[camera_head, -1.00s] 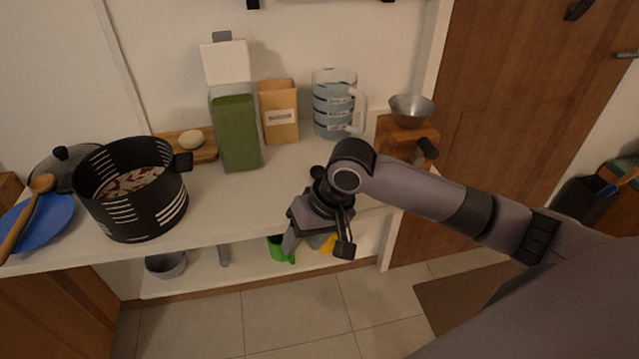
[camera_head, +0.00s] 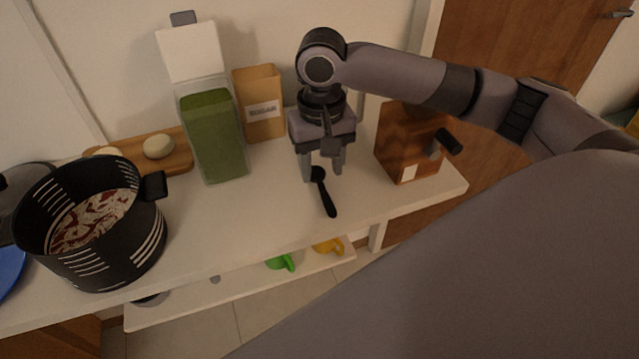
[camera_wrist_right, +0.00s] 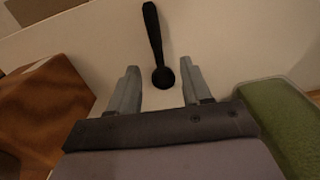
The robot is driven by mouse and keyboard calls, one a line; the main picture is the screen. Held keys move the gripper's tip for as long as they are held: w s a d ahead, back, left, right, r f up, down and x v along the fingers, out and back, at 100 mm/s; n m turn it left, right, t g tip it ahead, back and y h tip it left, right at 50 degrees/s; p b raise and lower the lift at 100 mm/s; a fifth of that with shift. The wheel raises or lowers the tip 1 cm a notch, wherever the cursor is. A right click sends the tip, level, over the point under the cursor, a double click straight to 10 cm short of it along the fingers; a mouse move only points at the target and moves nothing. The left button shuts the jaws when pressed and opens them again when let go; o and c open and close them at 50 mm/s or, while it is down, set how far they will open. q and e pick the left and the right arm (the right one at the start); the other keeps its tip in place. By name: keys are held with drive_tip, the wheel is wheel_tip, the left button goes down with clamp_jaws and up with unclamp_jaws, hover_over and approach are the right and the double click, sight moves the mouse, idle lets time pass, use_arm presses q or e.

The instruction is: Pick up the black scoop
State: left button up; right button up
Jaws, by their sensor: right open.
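The black scoop (camera_head: 326,193) lies on the white counter, its handle pointing toward the counter's front edge. My right gripper (camera_head: 322,176) is above the counter with its fingers pointing down, open, at the bowl end of the scoop. In the right wrist view, the scoop (camera_wrist_right: 156,45) has its round bowl between the two open fingers of my right gripper (camera_wrist_right: 157,88), with a gap on each side. Its handle extends away beyond the fingertips. I cannot tell how far above the counter the fingertips are. My left gripper is not in view.
A wooden block (camera_head: 408,150) stands right of the gripper. A green-filled dispenser (camera_head: 214,135) and a sugar box (camera_head: 262,105) stand to the left. A black pot (camera_head: 95,225) is at far left. The counter (camera_head: 245,215) is clear in front. Cups sit on the lower shelf.

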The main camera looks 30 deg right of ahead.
sight(323, 188)
drive_tip(key=f, duration=0.4)
drive_tip(key=shift+s+f, duration=0.2)
clamp_jaws()
drive_tip(key=shift+r, duration=0.2)
wheel_tip(323, 188, up, 20)
drive_tip(key=p, duration=0.2)
drive_tip(key=shift+f+p, duration=0.15)
drive_tip(key=shift+p, duration=0.25)
